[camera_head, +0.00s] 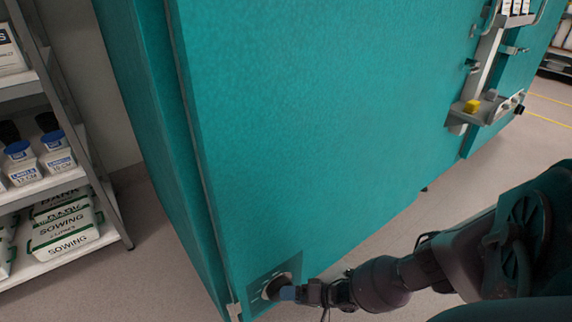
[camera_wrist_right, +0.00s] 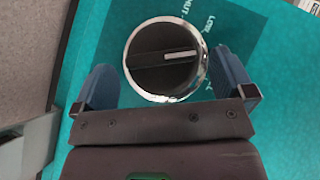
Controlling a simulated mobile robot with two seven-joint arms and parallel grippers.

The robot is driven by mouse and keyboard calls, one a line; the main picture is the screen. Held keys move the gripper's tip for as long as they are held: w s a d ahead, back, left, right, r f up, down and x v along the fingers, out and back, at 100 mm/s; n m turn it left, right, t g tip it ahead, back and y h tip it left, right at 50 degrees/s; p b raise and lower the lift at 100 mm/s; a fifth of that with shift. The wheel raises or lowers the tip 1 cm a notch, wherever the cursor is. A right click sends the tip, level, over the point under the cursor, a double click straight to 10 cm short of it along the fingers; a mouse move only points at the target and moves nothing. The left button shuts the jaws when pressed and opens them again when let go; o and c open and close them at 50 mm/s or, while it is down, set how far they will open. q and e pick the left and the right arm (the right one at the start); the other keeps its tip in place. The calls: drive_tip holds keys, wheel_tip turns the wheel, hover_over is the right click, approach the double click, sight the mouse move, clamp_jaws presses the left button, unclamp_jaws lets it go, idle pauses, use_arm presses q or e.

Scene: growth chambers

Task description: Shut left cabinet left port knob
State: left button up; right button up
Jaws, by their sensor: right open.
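The port knob (camera_wrist_right: 150,72) is round and black with a chrome rim. It sits on a dark teal label panel low on the teal cabinet door. In the right wrist view its white pointer line points right in the picture, slightly up. Printed words ending in "UT" and "LOW" show above and to the right of it. In the head view the knob (camera_head: 275,287) is partly behind my gripper. My right gripper (camera_wrist_right: 167,80) is open, with one blue finger on each side of the knob; I cannot tell whether they touch it. My left gripper is not in view.
The teal cabinet (camera_head: 300,120) fills the middle. A metal shelf (camera_head: 75,180) with boxes and blue-lidded tubs stands at the left. A small rack with a yellow block (camera_head: 472,106) hangs on the cabinet's right side. Floor shows below the cabinet.

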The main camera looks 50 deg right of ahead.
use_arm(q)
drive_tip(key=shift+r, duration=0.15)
use_arm(e)
drive_tip(key=shift+x, duration=1.05)
drive_tip(key=shift+c, duration=0.5)
drive_tip(key=c, duration=0.6)
